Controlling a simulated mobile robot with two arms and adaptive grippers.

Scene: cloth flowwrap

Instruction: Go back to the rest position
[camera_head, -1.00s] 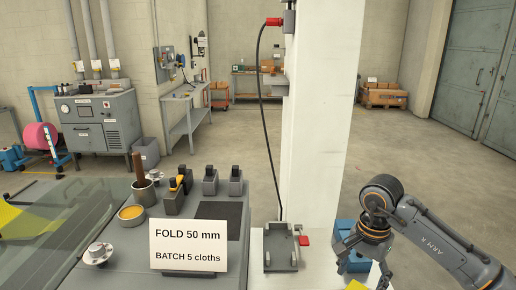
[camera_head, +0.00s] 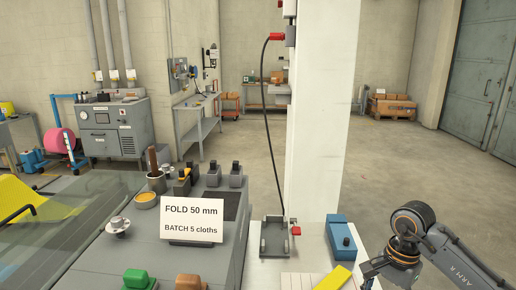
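My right arm comes in from the lower right in the head view. Its gripper (camera_head: 368,280) is at the bottom edge, beside a yellow piece (camera_head: 333,279) that lies on the light worktop; the fingers are too small and cut off to tell whether they are open. My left gripper is not in view. A yellow cloth (camera_head: 30,212) shows behind the glass cover at the left edge.
A sign reading "FOLD 50 mm, BATCH 5 cloths" (camera_head: 192,219) stands on the grey machine top. A green button (camera_head: 140,279) and an orange-brown one (camera_head: 190,282) are in front. A blue box (camera_head: 341,238) and a grey bracket (camera_head: 275,238) stand near the white column.

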